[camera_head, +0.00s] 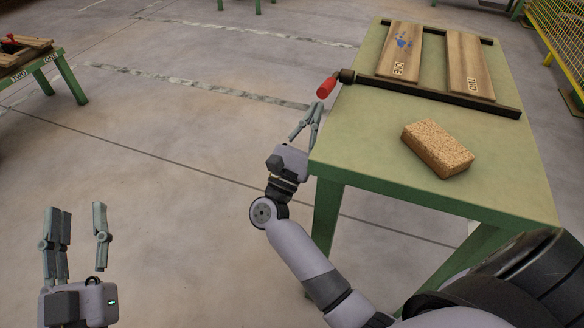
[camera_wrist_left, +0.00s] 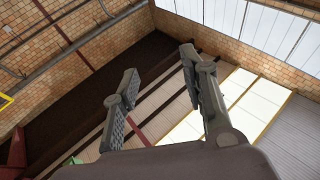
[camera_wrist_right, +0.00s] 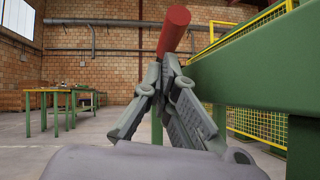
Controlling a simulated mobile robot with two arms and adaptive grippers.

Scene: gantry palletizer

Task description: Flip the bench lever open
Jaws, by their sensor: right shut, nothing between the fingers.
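The bench lever has a red handle (camera_head: 326,88) on a dark pivot (camera_head: 347,76) at the left edge of the green bench (camera_head: 375,140). The handle slants down and outward past the edge. My right gripper (camera_head: 316,106) is shut and empty, just below the handle in the head view. In the right wrist view the red handle (camera_wrist_right: 174,30) rises right beyond the closed fingertips (camera_wrist_right: 160,60); I cannot tell whether they touch. My left gripper (camera_head: 80,210) is open and empty, low over the floor at the left. Its spread fingers (camera_wrist_left: 160,75) show in the left wrist view.
A dark frame (camera_head: 430,95) with two wooden boards (camera_head: 400,50) (camera_head: 467,68) lies on the bench. A tan brick-like block (camera_head: 437,148) lies near its front. Another green table (camera_head: 50,62) stands far left. The floor between is clear.

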